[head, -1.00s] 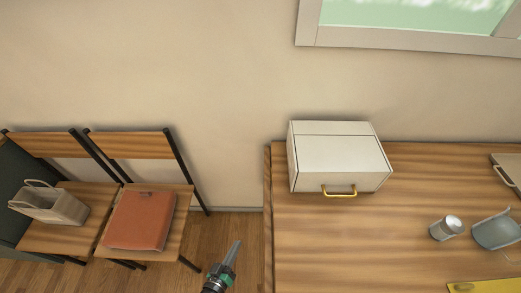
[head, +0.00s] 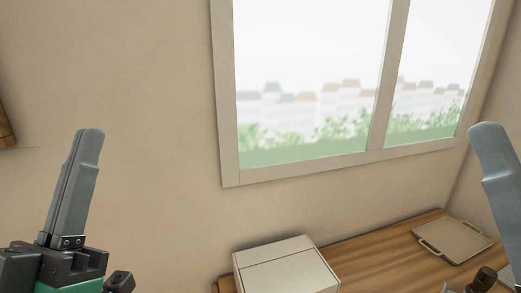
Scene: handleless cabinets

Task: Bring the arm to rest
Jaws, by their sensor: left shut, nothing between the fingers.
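My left gripper (head: 90,134) stands at the left of the head view, pointing up. Its two grey fingers are together with nothing between them, in front of the bare wall and touching nothing. My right gripper (head: 489,130) is at the right edge. One grey finger shows, and the rest is cut off by the frame, so whether it is open or shut does not show.
A white box-like cabinet (head: 285,268) stands on the wooden table (head: 375,262) at the bottom; its front is out of frame. A tray with handles (head: 452,240) lies on the table's far right. A window (head: 310,90) fills the upper middle.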

